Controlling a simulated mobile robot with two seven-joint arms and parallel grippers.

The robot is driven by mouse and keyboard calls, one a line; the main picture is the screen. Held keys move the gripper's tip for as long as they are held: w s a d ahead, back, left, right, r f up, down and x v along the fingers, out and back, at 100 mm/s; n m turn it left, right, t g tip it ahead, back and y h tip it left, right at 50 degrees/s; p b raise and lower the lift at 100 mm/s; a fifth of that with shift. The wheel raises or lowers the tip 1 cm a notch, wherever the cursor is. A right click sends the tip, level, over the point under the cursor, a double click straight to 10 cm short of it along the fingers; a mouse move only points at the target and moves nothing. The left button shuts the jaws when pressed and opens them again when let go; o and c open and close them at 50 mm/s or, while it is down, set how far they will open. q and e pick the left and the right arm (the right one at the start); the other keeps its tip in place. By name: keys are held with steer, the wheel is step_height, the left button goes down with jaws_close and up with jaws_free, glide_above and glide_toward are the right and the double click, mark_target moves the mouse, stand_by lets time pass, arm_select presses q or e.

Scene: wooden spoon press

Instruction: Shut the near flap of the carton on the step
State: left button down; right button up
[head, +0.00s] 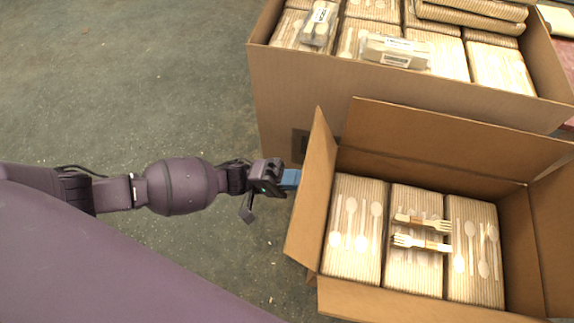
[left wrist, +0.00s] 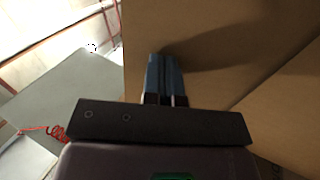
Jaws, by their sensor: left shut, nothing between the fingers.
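The open carton (head: 330,258) stands at the lower right of the head view, filled with packed wooden cutlery. Its near flap (head: 420,305) is open along the bottom edge, partly cut off by the frame. Its left flap (head: 312,190) and far flap (head: 440,138) stand up, and the right flap (head: 555,215) is open too. My left gripper (head: 296,179) is shut and empty, its blue fingers at the outer side of the left flap. In the left wrist view the fingers (left wrist: 165,65) point at brown cardboard (left wrist: 215,50); contact is unclear. My right gripper is out of view.
A larger open carton (head: 380,85) with cutlery packs stands behind. Two small wooden forks (head: 422,242) lie on the packs in the nearer carton. The floor (head: 130,80) to the left is clear. The step itself cannot be made out.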

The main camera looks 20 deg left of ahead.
mark_target(306, 171)
arm_select(q)
steer(key=shift+r, duration=0.1)
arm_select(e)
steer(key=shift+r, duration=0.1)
